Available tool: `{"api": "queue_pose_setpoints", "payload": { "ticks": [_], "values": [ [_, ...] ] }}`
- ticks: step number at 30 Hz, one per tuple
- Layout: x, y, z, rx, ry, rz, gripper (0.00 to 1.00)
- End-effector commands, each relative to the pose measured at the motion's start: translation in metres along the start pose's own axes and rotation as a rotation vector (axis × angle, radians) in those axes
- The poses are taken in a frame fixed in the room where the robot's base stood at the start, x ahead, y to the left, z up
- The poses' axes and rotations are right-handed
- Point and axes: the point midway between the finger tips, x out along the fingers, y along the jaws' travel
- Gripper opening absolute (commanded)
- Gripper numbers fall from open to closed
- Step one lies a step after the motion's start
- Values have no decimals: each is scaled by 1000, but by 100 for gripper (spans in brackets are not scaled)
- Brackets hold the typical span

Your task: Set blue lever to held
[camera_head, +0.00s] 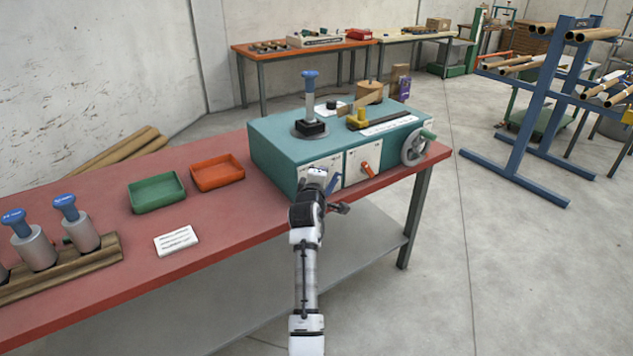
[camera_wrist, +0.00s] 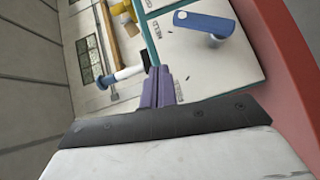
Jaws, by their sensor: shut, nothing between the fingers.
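The blue lever (camera_head: 334,184) sits on the white front panel of the teal machine (camera_head: 277,152), partly hidden by my gripper in the head view. In the wrist view the blue lever (camera_wrist: 205,24) shows whole, lying roughly across the picture near the top, above and right of my fingertips. My gripper (camera_wrist: 158,78) is shut and empty. In the head view my gripper (camera_head: 318,176) is in front of the panel, just left of the lever. I see no contact with the lever.
An orange lever (camera_head: 366,169) and a handwheel (camera_head: 415,147) are to the right on the machine. A blue-topped spindle (camera_head: 310,90) stands on top. Green (camera_head: 157,206) and orange (camera_head: 217,185) trays and a white card (camera_head: 176,240) lie on the red bench (camera_head: 110,190).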

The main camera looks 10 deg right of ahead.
Motion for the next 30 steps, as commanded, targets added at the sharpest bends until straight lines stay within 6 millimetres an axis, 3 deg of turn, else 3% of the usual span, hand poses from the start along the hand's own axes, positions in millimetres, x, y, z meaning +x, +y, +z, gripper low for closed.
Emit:
{"api": "queue_pose_setpoints", "payload": {
  "ticks": [6, 13, 30],
  "values": [
    [-38, 8, 2, 0, 1, -1, 0],
    [-67, 18, 4, -1, -1, -2, 0],
    [-78, 24, 1, 2, 6, 1, 0]
  ]
}}
